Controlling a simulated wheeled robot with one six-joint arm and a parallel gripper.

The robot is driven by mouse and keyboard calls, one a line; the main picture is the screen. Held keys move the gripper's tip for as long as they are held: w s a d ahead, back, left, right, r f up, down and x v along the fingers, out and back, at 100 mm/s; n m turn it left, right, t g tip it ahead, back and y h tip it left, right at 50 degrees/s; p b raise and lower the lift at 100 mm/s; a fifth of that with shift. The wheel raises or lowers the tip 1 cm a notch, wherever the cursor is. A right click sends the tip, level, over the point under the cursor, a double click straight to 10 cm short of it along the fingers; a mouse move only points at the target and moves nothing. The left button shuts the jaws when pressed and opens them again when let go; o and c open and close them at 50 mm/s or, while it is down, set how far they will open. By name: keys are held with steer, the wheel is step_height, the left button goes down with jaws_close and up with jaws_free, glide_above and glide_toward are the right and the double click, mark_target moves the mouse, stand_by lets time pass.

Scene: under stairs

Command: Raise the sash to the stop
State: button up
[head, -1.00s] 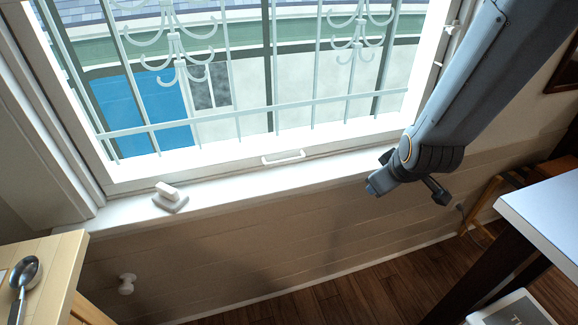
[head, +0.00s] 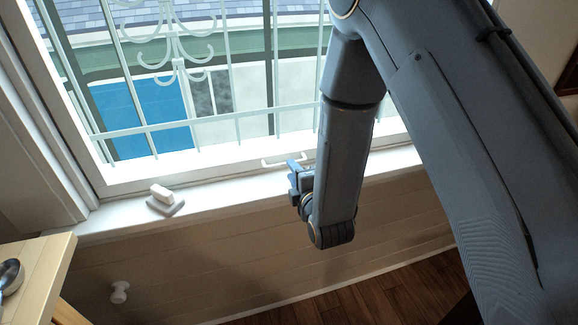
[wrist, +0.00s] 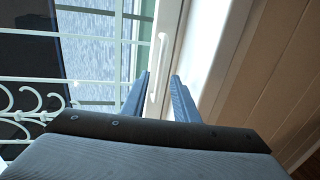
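The window sash (head: 150,178) is a white frame whose bottom rail sits down by the sill (head: 110,215). In the wrist view the handle (wrist: 158,68) shows whole, in line with the gap between my fingers. My gripper (head: 293,172) is just in front of the rail. In the wrist view my gripper (wrist: 162,82) is open, one finger on each side of the handle's near end. I cannot tell whether either finger touches it.
A white block (head: 162,191) on a grey dish (head: 168,206) stands on the sill, left of the handle. A wooden top (head: 42,262) with a spoon (head: 8,278) is at lower left. A white knob (head: 119,292) sticks out below the sill. Bars (head: 200,122) stand outside the glass.

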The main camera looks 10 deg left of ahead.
steer(key=shift+p+x, duration=0.3)
steer(key=shift+x, duration=1.9)
steer(key=shift+c, duration=0.3)
jaws_close()
steer(key=shift+r, duration=0.1)
